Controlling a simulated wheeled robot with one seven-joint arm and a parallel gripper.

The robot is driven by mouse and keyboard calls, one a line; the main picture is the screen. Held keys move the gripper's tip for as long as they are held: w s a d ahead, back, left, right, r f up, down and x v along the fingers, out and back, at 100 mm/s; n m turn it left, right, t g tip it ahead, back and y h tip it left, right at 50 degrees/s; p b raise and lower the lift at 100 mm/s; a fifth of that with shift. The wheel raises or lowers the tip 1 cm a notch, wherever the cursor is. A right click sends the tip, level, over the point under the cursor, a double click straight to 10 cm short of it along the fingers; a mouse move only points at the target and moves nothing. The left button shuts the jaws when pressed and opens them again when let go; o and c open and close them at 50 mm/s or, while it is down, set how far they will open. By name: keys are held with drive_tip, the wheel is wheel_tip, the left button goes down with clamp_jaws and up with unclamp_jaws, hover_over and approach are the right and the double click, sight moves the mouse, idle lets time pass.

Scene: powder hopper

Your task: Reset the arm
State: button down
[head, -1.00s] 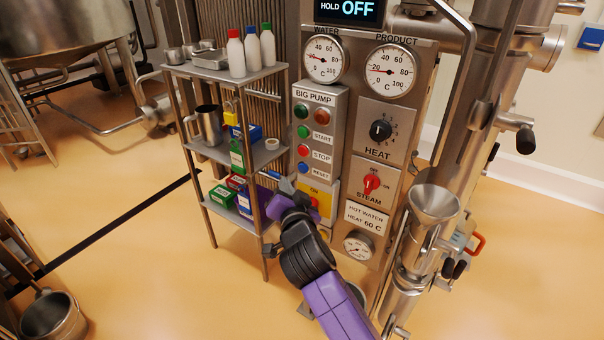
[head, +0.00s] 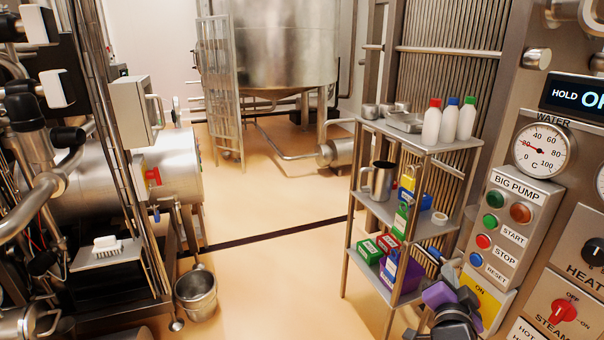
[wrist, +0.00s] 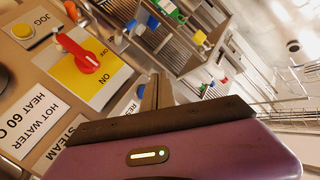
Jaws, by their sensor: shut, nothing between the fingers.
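My gripper (head: 452,292) is at the lower right of the head view, purple and black, in front of the lower part of the control panel. In the wrist view its narrow fingers (wrist: 157,92) are together, with nothing between them. A red rotary switch (wrist: 85,56) on a yellow plate marked ON is left of the fingers, apart from them. In the head view the yellow ON plate (head: 482,290) is partly hidden behind my gripper.
The BIG PUMP box (head: 518,218) has several buttons. A metal shelf (head: 345,232) holds bottles, a jug and boxes beside it. Open floor (head: 260,270) lies between.

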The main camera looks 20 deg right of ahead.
drive_tip(key=w+a+r+n+t+y, duration=0.1)
drive_tip(key=a+r+n+t, duration=0.2)
drive_tip(key=r+n, duration=0.15)
drive_tip(key=s+a+f+n+t+y, duration=0.25)
drive_tip(key=s+a+n, duration=0.2)
drive_tip(key=a, duration=0.25)
drive_tip(key=s+a+f+n+t+y, duration=0.1)
drive_tip(key=s+a+f+n+y, duration=0.15)
drive_tip(key=s+a, duration=0.4)
drive_tip(key=s+a+f+n+g+y, duration=0.2)
drive_tip(key=s+a, duration=0.3)
drive_tip(key=s, duration=0.7)
drive_tip(key=s+a+f+n+g+y, duration=0.1)
drive_tip(key=s+a, duration=0.4)
drive_tip(key=s, duration=0.7)
drive_tip(key=shift+f+n+g+y, duration=0.35)
drive_tip(key=shift+f+n+y, duration=0.4)
drive_tip(key=shift+y, duration=0.35)
